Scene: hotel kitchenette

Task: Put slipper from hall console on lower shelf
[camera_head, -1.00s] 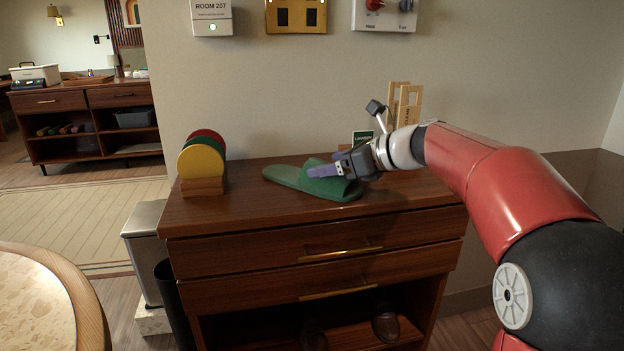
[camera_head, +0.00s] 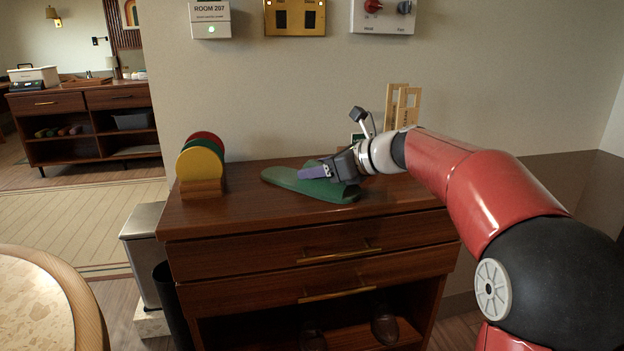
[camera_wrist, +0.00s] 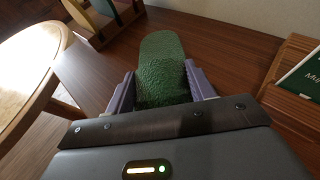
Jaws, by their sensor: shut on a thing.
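A green slipper (camera_head: 297,181) lies on top of the dark wood hall console (camera_head: 240,222), its sole end toward the left. My gripper (camera_head: 314,172) is at the slipper's strap end, and its purple fingers are shut on it. In the wrist view the slipper (camera_wrist: 162,60) runs forward between the two fingers of my gripper (camera_wrist: 160,90), one on each side. The slipper seems to rest on the console top. The lower shelf (camera_head: 345,338) sits under the two drawers and holds a pair of dark shoes (camera_head: 383,325).
A rack of coloured discs (camera_head: 201,165) stands at the console's left end. A wooden holder (camera_head: 402,105) and a small green sign (camera_wrist: 303,72) stand behind and beside my gripper. A bin (camera_head: 146,255) and a round table (camera_head: 88,300) are at the left.

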